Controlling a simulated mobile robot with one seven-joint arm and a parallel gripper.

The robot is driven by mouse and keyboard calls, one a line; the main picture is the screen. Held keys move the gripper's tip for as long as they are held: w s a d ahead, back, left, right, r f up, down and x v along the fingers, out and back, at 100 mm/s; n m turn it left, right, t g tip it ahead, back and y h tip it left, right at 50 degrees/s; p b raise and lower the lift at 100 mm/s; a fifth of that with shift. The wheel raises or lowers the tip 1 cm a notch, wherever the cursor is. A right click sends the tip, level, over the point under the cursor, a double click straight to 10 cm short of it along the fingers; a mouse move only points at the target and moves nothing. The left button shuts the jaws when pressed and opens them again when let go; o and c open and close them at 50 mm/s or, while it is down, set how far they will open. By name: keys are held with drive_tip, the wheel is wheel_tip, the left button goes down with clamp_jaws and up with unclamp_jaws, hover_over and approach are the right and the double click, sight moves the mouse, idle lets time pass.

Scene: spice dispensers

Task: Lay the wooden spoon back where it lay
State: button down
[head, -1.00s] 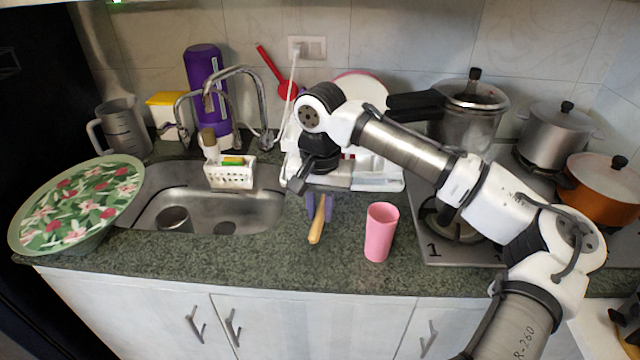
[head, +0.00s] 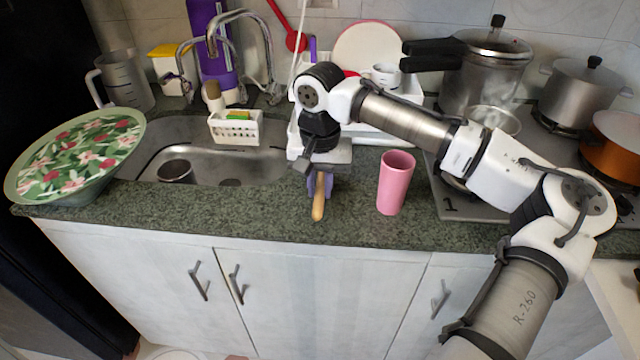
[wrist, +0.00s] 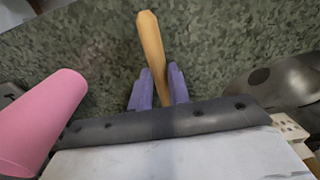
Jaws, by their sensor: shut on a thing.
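The wooden spoon (head: 318,206) is held between the purple fingers of my gripper (head: 320,186), over the granite counter in front of the dish rack. Its light handle end points toward the counter's front edge. The wrist view shows the same handle (wrist: 152,45) sticking out past the fingers of my gripper (wrist: 158,88). The rest of the spoon is hidden by the gripper. I cannot tell whether the spoon touches the counter.
A pink cup (head: 395,183) stands on the counter to the right of the gripper. The sink (head: 265,165) is to the left, the white dish rack (head: 375,138) behind, and the stove (head: 447,205) with pots farther right. Bare counter (head: 265,222) lies along the front edge.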

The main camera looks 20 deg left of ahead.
drive_tip(key=shift+f, duration=0.3)
drive_tip(key=c, duration=1.2)
unclamp_jaws()
drive_tip(key=shift+c, duration=0.2)
wheel_tip(320, 180, up, 14)
drive_tip(key=b, duration=0.1)
drive_tip(key=shift+s+f, duration=0.1)
